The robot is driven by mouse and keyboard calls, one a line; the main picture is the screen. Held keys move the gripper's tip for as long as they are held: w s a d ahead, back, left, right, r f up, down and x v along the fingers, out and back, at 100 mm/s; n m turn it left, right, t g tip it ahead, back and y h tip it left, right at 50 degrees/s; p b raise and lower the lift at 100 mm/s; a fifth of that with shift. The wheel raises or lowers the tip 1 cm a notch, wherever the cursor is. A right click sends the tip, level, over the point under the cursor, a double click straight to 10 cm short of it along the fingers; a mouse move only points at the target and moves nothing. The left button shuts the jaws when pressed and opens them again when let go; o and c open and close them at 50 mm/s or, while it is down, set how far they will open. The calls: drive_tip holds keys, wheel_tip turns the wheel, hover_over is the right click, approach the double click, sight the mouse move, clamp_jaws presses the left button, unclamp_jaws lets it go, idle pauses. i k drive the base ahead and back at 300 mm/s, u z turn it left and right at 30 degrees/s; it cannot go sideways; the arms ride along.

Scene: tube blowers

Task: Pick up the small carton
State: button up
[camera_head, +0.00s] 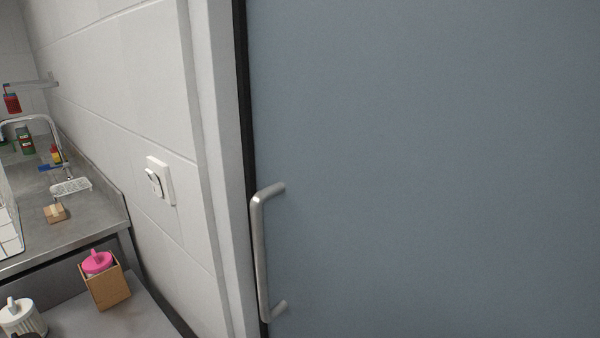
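A small brown carton (55,212) sits on the metal counter at the left, near its front right part, in front of a white tray. It looks closed, with a lighter strip on it. My gripper is not in view, and nothing is seen touching the carton.
A large blue-grey door (430,150) with a metal handle (262,255) fills the right. A white wall with a switch (160,180) stands between it and the counter (90,225). Below are an open box (107,288) with a pink-lidded container (97,262) and a white jug (22,318).

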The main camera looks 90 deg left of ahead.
sight(54, 212)
drive_tip(key=u, duration=5.85)
drive_tip(key=i, duration=3.05)
drive_tip(key=z, duration=2.4)
